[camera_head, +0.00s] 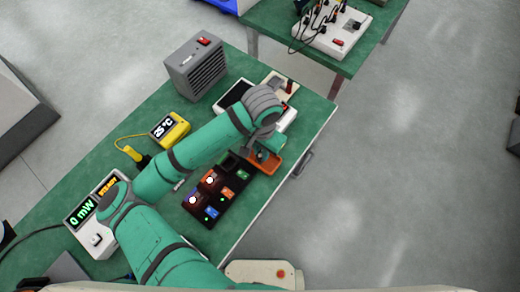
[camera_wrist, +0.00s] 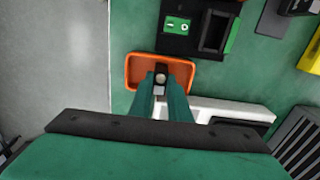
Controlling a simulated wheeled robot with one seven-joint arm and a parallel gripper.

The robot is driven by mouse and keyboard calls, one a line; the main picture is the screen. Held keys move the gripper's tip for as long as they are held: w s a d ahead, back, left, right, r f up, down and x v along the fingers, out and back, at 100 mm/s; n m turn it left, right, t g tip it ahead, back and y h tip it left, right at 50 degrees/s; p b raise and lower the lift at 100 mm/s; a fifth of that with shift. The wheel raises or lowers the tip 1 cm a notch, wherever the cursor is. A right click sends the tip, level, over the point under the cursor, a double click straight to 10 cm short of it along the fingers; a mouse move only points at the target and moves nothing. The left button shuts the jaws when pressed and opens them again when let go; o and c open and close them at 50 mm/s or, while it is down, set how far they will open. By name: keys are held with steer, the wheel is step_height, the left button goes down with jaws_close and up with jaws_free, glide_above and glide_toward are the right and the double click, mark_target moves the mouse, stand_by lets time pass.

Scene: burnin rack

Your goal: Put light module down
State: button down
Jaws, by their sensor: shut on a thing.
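My gripper (camera_wrist: 162,84) points down at the orange tray (camera_wrist: 133,72) and is shut on the light module (camera_wrist: 161,74), a small piece with a pale round spot. The fingers hide most of the module. I cannot tell whether it touches the tray floor. In the head view my gripper (camera_head: 262,156) is over the orange tray (camera_head: 274,166), at the table's right edge, and the module is hidden there. The black rack (camera_head: 208,214) beside the tray holds lit modules with orange, blue and green labels. An empty-looking slot (camera_wrist: 214,32) with a green edge shows in the wrist view.
A white device (camera_head: 285,118) stands just behind the tray. A grey finned box (camera_head: 195,68), a yellow 25 °C meter (camera_head: 170,129) and a power meter (camera_head: 95,215) stand on the green table. A second table (camera_head: 375,35) is behind, with floor between.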

steer(key=shift+d+f, duration=0.15)
steer(key=shift+d, duration=0.05)
steer(key=c, duration=1.7)
jaws_free()
steer(key=shift+o, duration=0.2)
steer(key=shift+a, duration=0.1)
step_height(320, 180, up, 12)
steer(key=shift+r, duration=0.2)
